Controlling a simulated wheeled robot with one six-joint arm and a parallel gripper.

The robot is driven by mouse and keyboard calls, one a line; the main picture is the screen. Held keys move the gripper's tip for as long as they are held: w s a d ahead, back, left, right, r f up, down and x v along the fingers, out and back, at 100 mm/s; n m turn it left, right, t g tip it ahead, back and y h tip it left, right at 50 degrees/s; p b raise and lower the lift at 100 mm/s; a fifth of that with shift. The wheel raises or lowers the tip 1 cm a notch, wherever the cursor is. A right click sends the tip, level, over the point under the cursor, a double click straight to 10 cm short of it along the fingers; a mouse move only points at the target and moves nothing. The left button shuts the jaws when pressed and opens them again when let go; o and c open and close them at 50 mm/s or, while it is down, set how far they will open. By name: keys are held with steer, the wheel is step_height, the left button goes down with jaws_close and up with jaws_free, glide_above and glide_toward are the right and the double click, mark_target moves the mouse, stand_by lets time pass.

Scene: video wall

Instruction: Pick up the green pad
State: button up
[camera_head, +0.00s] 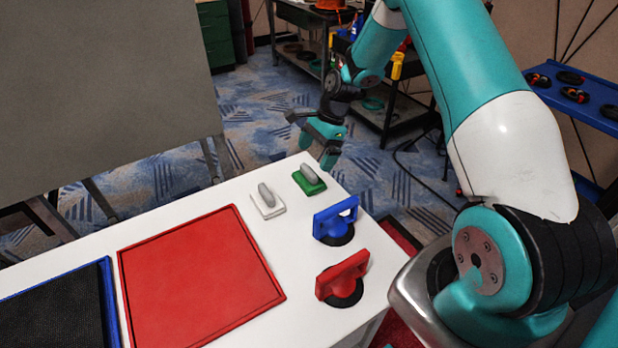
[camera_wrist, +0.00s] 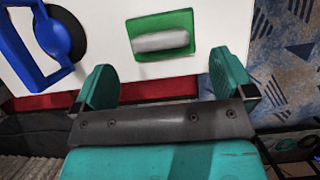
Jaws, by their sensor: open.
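The green pad (camera_head: 309,180) has a grey handle and lies flat on the white table near its far right edge. In the wrist view the green pad (camera_wrist: 162,35) shows ahead of the jaws, between the lines of the two fingers. My gripper (camera_head: 322,150) is above and just beyond the far edge of the table, apart from the pad. In the wrist view my gripper (camera_wrist: 165,88) has its teal fingers spread wide with nothing between them.
A white pad (camera_head: 267,202) lies left of the green one. Blue (camera_head: 335,218) and red (camera_head: 343,277) suction-cup handles stand nearer on the white table (camera_head: 190,195). A red panel (camera_head: 200,275) and a black blue-edged panel (camera_head: 65,312) lie left. A grey board (camera_head: 105,80) stands behind.

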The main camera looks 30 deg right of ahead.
mark_target(310, 169)
steer(key=shift+p+x, duration=0.55)
steer(key=shift+x, duration=2.4)
steer(key=c, duration=0.6)
